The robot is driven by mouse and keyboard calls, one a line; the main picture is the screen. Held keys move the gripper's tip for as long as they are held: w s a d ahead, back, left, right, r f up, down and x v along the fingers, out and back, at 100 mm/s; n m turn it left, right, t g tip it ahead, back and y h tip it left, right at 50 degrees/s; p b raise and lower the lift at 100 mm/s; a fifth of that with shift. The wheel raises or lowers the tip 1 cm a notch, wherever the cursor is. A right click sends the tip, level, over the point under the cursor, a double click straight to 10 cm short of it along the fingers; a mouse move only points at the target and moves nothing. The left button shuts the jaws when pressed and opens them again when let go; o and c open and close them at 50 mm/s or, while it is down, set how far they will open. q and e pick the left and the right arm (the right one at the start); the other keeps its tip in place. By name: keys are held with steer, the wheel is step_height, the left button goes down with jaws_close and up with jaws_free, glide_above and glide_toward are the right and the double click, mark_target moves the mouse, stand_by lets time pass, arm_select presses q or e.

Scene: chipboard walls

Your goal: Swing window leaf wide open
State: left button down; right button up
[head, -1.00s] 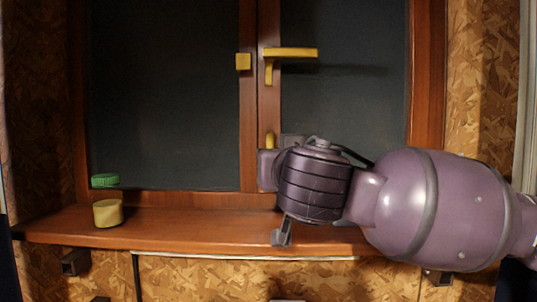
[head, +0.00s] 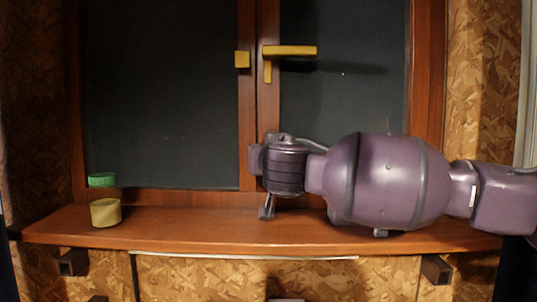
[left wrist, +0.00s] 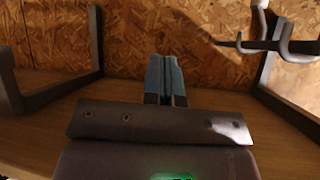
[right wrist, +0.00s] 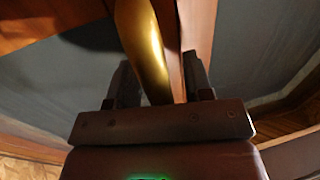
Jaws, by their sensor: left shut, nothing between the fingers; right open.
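The window has two dark-glazed leaves in brown wooden frames, a left leaf (head: 160,100) and a right leaf (head: 345,95). Both look closed in the head view. A yellow handle (head: 292,51) lies horizontally across the right leaf near the middle frame. My right gripper (head: 257,160) is at the lower middle frame, its fingers partly hidden by the wrist. In the right wrist view, the open right gripper (right wrist: 158,82) has a golden bar (right wrist: 143,45) between its fingers. My left gripper (left wrist: 166,100) is shut and empty near chipboard, outside the head view.
A jar with a green lid (head: 103,180) and yellowish contents (head: 105,212) stands at the left of the wooden sill (head: 180,224). A yellow block (head: 242,60) sits on the left leaf's frame. Dark metal brackets (left wrist: 85,55) flank the left gripper. The sill's middle left is clear.

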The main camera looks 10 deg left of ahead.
jaws_close()
arm_select(q)
steer(key=shift+s+f, duration=0.15)
steer(key=shift+s, duration=0.15)
steer(key=shift+a+r, duration=0.1)
steer(key=shift+r, duration=0.1)
arm_select(e)
steer(key=shift+s, duration=0.1)
